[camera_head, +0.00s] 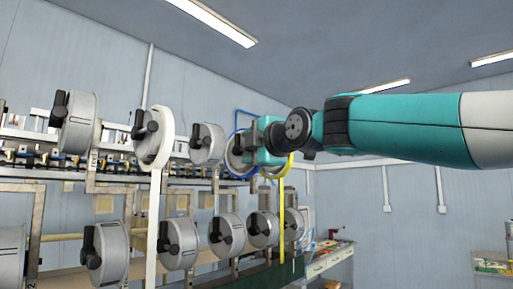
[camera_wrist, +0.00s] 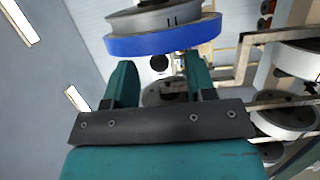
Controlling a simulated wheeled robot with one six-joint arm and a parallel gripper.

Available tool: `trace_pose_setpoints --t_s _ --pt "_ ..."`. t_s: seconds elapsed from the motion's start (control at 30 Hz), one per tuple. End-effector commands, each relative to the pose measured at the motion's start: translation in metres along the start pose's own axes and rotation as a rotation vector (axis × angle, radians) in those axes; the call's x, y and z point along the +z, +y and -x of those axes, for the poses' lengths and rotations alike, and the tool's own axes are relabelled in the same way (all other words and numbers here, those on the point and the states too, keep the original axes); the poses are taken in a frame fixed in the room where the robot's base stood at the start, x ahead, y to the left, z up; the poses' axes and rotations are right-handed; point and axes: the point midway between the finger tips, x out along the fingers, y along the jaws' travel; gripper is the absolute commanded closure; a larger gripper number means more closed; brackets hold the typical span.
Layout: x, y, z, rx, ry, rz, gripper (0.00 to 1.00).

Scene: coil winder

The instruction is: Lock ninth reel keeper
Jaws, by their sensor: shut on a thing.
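Grey reels with black keepers hang in two rows on the winder in the head view. My gripper (camera_head: 262,146) is at the right end of the upper row, against a reel with a blue band (camera_head: 237,163). In the wrist view the blue-banded reel (camera_wrist: 160,42) lies just beyond my gripper (camera_wrist: 160,82). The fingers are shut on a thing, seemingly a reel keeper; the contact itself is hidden. A grey round part shows behind the fingers. In the head view my gripper covers the held keeper, so its angle cannot be told.
A white-banded reel (camera_head: 155,138) and a plain grey reel (camera_head: 207,145) hang to the left in the upper row. Lower-row reels (camera_head: 228,235) hang beneath. A yellow strip (camera_head: 281,225) runs down beside my gripper. A workbench (camera_head: 328,258) stands at the back right.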

Motion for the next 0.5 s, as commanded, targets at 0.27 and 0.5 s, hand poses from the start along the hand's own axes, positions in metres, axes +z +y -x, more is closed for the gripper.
trace_pose_setpoints --t_s 0.27,0.5 --pt "0.0024 0.0042 0.001 0.015 -0.006 0.003 0.61" --pt "0.0047 0.0039 0.0079 0.016 -0.008 0.001 0.86"
